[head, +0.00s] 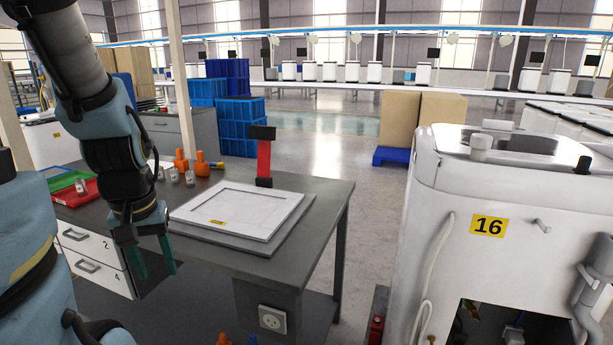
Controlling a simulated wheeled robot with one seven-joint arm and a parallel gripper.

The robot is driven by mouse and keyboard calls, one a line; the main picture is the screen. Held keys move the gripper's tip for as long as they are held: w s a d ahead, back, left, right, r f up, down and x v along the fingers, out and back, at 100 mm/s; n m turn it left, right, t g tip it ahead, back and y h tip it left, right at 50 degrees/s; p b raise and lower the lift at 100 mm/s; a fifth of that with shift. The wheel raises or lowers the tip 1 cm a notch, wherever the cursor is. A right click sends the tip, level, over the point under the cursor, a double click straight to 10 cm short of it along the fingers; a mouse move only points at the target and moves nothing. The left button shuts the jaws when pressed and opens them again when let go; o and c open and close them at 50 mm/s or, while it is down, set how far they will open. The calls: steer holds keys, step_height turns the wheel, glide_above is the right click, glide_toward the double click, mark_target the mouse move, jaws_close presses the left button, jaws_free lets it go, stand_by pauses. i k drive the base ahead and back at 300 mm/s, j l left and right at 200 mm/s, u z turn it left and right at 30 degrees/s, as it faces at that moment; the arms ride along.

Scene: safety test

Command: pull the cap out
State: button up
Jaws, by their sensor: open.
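No part is clearly recognisable as the cap. The white machine marked 16 (450,180) stands at the right. It has a round white knob-like piece (480,147) on its top edge and a small white peg (541,226) on its side, right of the yellow label. I cannot tell whether either is the cap. My gripper (156,262) hangs pointing down at the left, in front of the grey table, well apart from the machine. Its dark green fingers are open with nothing between them.
The grey table (300,245) bears a white panel (238,208), a red and black upright piece (264,160), orange pieces (202,165) and a red tray (72,190). A grey hose (597,265) hangs at the machine's right.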

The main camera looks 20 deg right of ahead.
mark_target(478, 140)
steer(key=k+l, duration=0.1)
steer(key=l, duration=0.3)
steer(key=k+l, duration=0.15)
steer(key=l, duration=0.25)
steer(key=k+l, duration=0.1)
steer(key=l, duration=0.3)
steer(key=k+l, duration=0.1)
steer(key=l, duration=0.3)
